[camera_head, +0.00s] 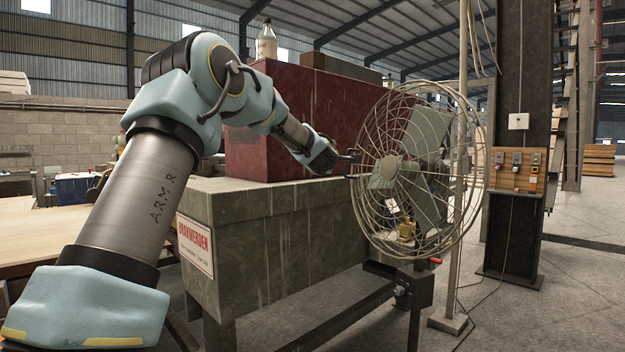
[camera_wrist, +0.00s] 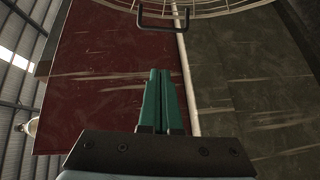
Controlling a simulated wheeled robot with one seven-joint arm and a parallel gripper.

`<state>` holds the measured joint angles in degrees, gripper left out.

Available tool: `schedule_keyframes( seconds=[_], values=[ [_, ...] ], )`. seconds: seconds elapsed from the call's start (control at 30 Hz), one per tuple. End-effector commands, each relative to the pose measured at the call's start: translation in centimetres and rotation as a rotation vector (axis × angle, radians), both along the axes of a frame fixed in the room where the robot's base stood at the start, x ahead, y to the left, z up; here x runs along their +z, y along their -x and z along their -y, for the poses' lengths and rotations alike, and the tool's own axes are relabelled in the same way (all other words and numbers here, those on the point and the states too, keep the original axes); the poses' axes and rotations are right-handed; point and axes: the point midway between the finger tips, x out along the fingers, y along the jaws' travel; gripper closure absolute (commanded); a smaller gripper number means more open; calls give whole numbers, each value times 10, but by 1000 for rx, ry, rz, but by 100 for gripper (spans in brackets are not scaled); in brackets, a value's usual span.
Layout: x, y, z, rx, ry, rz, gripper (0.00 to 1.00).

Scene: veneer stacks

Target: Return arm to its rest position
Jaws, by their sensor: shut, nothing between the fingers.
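My arm reaches from the lower left across to the middle of the head view. My gripper (camera_head: 350,155) is at the end of it, in front of the red block and just left of the fan's wire cage. In the wrist view the green fingers of my gripper (camera_wrist: 160,78) are together with nothing between them. A dark bracket-shaped handle (camera_wrist: 163,18) lies ahead of the fingertips in that view. I cannot tell in the head view whether the gripper touches the fan (camera_head: 388,165).
A grey-green bench (camera_head: 270,215) carries the red block (camera_head: 255,150), with a bottle (camera_head: 266,42) on top. The fan stands close on the right. A dark post (camera_head: 515,230) with a switch panel (camera_head: 516,170) is farther right. Open floor (camera_head: 570,300) lies at the lower right.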

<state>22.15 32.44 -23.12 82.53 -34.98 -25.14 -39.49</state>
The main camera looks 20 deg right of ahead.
Motion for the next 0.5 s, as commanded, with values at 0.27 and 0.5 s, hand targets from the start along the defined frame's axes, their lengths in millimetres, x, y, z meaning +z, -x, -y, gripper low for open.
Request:
schedule_keyframes(
  seconds=[0.27,0.5],
  values=[
    [-29,11,-29,-38,-173,-13,100],
    [-132,65,-142,-186,-685,-125,100]
  ],
)
